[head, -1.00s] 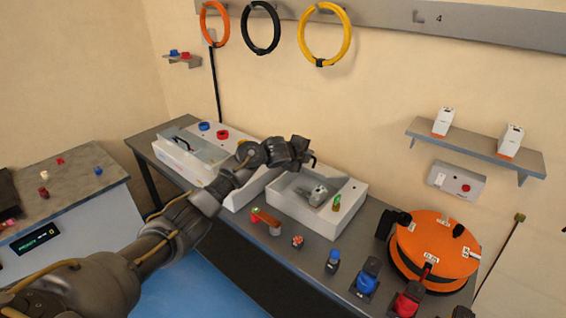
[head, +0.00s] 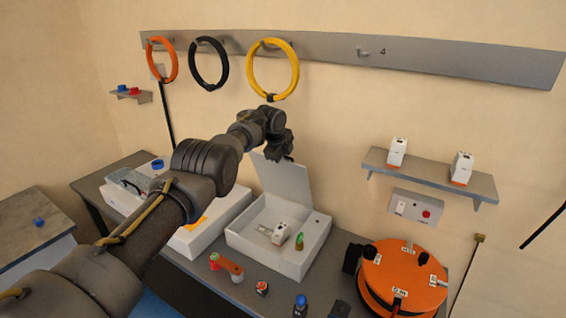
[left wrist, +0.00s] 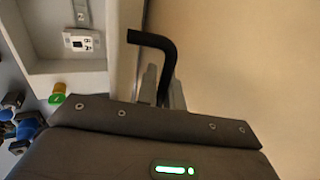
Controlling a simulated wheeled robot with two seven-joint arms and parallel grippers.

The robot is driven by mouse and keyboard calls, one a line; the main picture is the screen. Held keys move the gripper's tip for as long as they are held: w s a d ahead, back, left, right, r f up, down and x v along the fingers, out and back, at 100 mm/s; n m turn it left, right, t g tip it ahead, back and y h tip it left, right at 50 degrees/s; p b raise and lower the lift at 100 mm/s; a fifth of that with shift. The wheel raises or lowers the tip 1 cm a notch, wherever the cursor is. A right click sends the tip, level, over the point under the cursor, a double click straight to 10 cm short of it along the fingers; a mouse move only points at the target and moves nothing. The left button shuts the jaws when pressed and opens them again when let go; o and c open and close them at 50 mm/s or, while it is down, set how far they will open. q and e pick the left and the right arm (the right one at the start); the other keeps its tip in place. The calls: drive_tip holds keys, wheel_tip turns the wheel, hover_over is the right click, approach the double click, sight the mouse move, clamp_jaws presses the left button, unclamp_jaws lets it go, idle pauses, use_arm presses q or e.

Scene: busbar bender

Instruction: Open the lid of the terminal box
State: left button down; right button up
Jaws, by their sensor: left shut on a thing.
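The white terminal box (head: 236,241) stands on the bench in the head view. Its pale lid (head: 284,180) stands raised along the back edge, leaning back a little. Inside lies a small white and grey part (head: 280,234), which also shows in the left wrist view (left wrist: 80,42). My left gripper (head: 281,152) is above the box, close to the lid's upper edge. In the left wrist view it is shut on a black bent bar (left wrist: 168,62), whose free end points toward the box. I cannot tell whether the bar touches the lid. My right gripper is not in view.
Another white box (head: 200,238) stands to the left. An orange reel (head: 405,275) is to the right. Cable rings, including a yellow one (head: 294,82), hang on the wall behind my arm.

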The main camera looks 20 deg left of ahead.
use_arm(q)
drive_tip(key=shift+w+d+f, duration=0.15)
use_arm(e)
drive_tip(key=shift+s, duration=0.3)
use_arm(q)
drive_tip(key=c, duration=1.8)
unclamp_jaws()
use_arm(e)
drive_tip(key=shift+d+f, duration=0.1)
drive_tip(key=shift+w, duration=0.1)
